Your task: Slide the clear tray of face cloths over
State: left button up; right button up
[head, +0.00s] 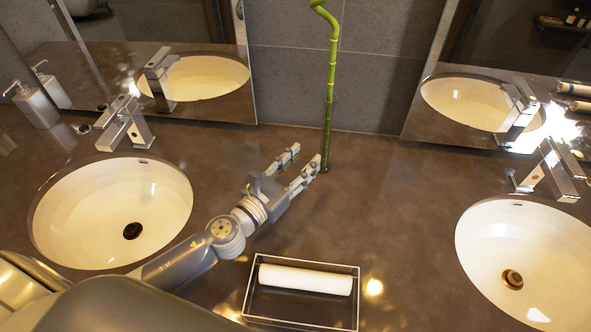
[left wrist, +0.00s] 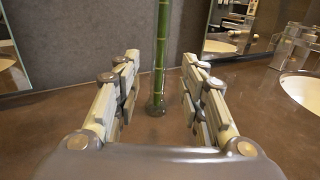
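The clear tray (head: 302,322) sits on the brown counter between the two basins, near the bottom of the head view. One rolled white face cloth (head: 305,279) lies in its far part. My left gripper (head: 308,158) is beyond the tray, over the counter, with its fingers pointing at the base of a green bamboo stalk. In the left wrist view the left gripper (left wrist: 157,88) is open and empty, with the stalk showing between and beyond its fingers. The tray is out of the left wrist view. My right gripper is not in view.
The bamboo stalk (head: 331,90) stands upright near the back wall, close to the left fingertips. White basins lie left (head: 112,212) and right (head: 530,262), with chrome taps (head: 125,124) behind. A soap dispenser (head: 35,104) stands far left. Counter around the tray is clear.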

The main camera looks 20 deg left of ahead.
aim_at(283, 308)
jog(key=k, duration=1.5)
